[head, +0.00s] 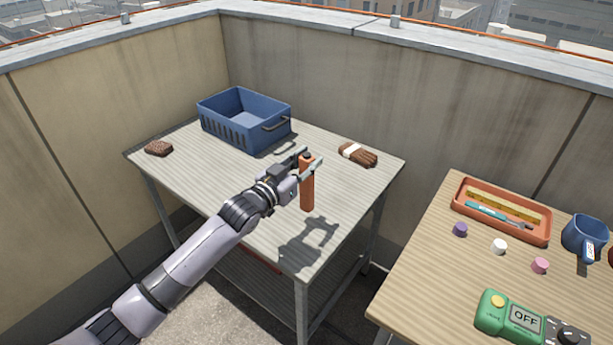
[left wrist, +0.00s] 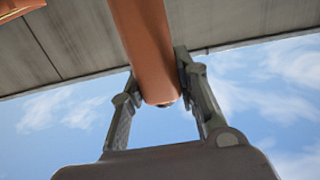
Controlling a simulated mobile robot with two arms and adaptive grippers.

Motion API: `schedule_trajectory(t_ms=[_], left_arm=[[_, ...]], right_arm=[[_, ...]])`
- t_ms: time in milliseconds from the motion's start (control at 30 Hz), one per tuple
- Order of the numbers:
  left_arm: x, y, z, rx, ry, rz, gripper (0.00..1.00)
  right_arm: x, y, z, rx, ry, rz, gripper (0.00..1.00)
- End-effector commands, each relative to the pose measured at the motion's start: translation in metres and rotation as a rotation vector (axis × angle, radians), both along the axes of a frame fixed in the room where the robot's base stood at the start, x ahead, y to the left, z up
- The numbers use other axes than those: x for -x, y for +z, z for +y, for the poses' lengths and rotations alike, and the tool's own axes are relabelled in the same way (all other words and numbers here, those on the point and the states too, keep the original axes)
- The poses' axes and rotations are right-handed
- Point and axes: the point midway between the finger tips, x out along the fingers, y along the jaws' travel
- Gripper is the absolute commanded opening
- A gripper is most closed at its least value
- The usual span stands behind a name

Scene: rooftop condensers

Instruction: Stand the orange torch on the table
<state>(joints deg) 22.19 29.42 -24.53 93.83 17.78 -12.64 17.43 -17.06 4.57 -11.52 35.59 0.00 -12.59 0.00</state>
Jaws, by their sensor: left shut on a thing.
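The orange torch (head: 307,188) is upright in my left gripper (head: 311,160), over the front right part of the slatted grey table (head: 215,172). The gripper is shut around its upper part, one finger on each side. My right gripper is not in view.
A blue crate (head: 222,127) stands at the table's back. A brown brush (head: 159,148) lies at the left, brown gloves (head: 358,154) at the right. A second table (head: 430,268) at right bears an orange tray (head: 487,235), a blue mug (head: 580,232) and a green meter (head: 494,316).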

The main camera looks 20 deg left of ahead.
Motion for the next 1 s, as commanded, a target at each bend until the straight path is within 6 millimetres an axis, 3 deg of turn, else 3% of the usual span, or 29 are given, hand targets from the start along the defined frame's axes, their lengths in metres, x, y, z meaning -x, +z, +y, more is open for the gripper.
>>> schedule_trajectory(t_ms=[333,767,800,1000], left_arm=[[0.000,-0.041,0.000,0.002,0.000,-0.002,0.00],[0.000,-0.048,0.000,0.001,-0.001,-0.003,0.00],[0.000,-0.048,0.000,0.000,-0.001,-0.001,0.31],[0.000,-0.048,0.000,0.000,-0.001,0.000,0.45]], right_arm=[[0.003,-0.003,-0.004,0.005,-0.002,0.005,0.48],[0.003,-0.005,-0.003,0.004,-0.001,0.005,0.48],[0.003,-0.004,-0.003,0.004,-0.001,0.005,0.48],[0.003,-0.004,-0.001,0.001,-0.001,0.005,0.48]])
